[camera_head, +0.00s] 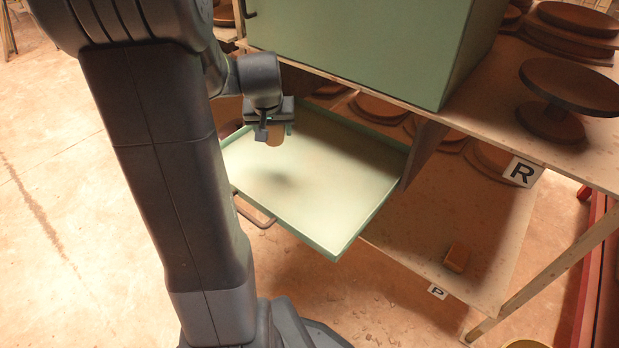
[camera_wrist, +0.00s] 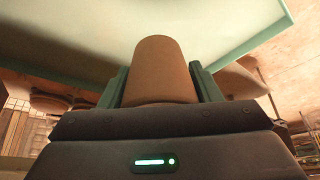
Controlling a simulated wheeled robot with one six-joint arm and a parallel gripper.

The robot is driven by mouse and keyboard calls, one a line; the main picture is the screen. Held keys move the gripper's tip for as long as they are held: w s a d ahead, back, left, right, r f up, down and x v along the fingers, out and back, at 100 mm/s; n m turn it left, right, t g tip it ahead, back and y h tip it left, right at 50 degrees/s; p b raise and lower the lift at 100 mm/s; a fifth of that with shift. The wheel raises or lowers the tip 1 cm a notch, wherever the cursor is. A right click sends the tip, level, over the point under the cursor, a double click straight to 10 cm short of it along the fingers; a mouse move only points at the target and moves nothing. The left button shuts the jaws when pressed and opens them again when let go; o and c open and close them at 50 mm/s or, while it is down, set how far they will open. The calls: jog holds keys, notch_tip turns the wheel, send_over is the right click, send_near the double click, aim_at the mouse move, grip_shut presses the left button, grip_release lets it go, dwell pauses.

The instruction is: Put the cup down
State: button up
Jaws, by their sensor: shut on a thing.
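The cup (camera_wrist: 162,70) is a plain tan-brown cylinder, seen in the wrist view between the two fingers. My gripper (camera_wrist: 160,84) is shut on it. In the head view the cup (camera_head: 274,138) shows only as a small tan piece under my gripper (camera_head: 276,132), mostly hidden by it. The cup is over the far left part of an open green drawer (camera_head: 334,243) with a pale inner floor. A soft shadow lies on that floor. I cannot tell exactly how high the cup is above it.
A green cabinet (camera_head: 365,45) stands on the shelf above the drawer. A round stand (camera_head: 568,85) is on the upper shelf near the "R" label (camera_head: 522,172). A small brown block (camera_head: 457,257) lies on the lower shelf. The drawer floor looks empty.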

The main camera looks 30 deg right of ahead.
notch_tip(320, 180, down, 2)
jog(key=s+d+b, duration=0.2)
jog(key=s+b, duration=0.1)
jog(key=b, duration=0.3)
send_near(290, 173)
jog(key=shift+m, duration=0.4)
jog(key=x, duration=0.5)
jog(key=shift+w+f, duration=0.2)
jog(key=shift+f, duration=0.15)
jog(key=o, duration=1.1)
jog(key=p+v, duration=0.3)
jog(key=v, duration=0.9)
jog(key=shift+a+p, duration=0.1)
jog(key=shift+p, duration=0.25)
